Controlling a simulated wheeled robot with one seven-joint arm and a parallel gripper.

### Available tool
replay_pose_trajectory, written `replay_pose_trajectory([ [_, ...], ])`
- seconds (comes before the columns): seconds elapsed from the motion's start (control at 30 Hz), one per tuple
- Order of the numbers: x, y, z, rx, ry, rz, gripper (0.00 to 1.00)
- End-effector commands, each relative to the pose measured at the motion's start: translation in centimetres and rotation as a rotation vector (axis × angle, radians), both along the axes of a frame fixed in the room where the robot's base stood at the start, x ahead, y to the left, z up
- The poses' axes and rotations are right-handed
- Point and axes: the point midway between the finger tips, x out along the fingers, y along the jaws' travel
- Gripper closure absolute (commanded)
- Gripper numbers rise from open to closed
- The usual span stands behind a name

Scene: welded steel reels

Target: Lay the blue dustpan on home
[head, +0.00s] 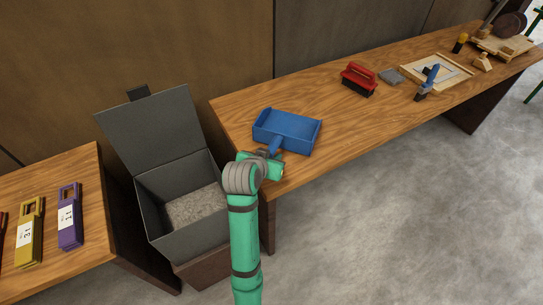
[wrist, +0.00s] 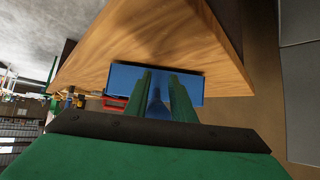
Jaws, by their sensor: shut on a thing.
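The blue dustpan (head: 288,128) is at the left end of the long wooden bench (head: 335,125), its pan pointing away from me and its handle toward the front edge. In the wrist view the dustpan (wrist: 124,80) shows just beyond the fingers. My gripper (head: 274,156) is shut on the dustpan's handle; its green fingers (wrist: 160,84) flank the handle in the wrist view. I cannot tell whether the pan rests on the bench or hangs slightly above it. No spot marked as home is readable in either view.
An open grey lidded bin (head: 180,246) with grey contents stands left of the bench. Bare bench lies between dustpan and brush.

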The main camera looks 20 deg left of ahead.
Motion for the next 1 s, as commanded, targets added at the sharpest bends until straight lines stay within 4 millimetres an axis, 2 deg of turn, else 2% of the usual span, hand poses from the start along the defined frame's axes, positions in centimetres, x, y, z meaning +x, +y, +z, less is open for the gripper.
replay_pose_trajectory([
  [0.73,0.03,0.01,-0.50,0.001,-0.003,0.001,1.00],
  [0.77,0.03,0.01,-0.50,0.002,-0.003,0.000,0.73],
  [0.83,0.03,0.01,-0.51,0.001,-0.002,0.001,0.56],
  [1.0,0.02,0.01,-0.55,0.000,-0.001,0.000,0.56],
])
